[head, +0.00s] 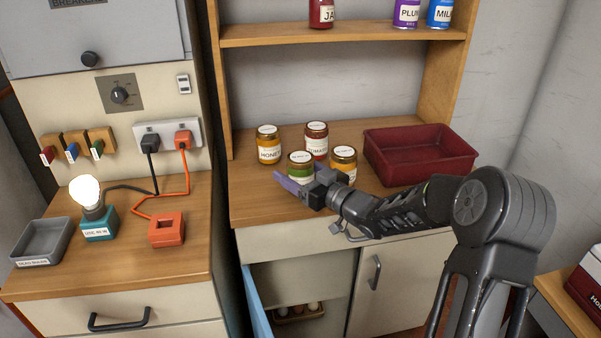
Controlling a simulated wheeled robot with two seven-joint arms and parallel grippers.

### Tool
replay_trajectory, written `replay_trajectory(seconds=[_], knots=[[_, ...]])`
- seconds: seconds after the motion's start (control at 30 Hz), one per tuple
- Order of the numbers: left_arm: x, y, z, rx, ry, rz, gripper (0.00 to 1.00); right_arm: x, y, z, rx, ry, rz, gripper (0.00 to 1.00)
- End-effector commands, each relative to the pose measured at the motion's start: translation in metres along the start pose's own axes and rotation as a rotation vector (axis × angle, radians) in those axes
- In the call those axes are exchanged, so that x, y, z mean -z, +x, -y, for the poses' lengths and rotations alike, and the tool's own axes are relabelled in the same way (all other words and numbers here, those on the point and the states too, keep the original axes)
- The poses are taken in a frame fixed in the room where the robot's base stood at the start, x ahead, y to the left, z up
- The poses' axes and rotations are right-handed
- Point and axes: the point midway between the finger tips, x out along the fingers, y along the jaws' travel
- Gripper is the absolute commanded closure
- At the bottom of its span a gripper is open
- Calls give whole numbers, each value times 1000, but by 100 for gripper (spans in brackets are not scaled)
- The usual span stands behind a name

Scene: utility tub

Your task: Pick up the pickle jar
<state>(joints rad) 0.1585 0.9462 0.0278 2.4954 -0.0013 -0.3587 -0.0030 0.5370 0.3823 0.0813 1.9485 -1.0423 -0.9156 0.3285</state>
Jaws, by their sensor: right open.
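The likely pickle jar (300,171) has green contents and a pale lid. It stands upright on the wooden counter, at the front of a group of jars. My right gripper (298,184) is open at the front of this jar, with one purple-grey finger reaching along its lower left. The gripper hides the jar's lower part, and I cannot tell whether the fingers touch it. My left gripper is not in view.
A honey jar (268,146), a red-labelled jar (316,140) and an amber jar (344,161) stand close around the green jar. A dark red tub (420,162) is to the right. A shelf (345,35) holding jars is above. A cabinet compartment below is open.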

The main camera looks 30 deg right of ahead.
Motion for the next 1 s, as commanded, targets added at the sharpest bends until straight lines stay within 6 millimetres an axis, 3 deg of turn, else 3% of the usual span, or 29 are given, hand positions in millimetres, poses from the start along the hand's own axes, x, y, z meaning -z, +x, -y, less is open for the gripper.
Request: replay_trajectory(seconds=[0.13, 0.73, 1.0], knots=[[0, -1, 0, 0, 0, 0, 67, 0, 14, 0, 1, 1, 0, 27], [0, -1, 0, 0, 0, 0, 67, 0, 14, 0, 0, 0, 0, 27], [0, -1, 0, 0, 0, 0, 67, 0, 14, 0, -1, 0, 0, 49]])
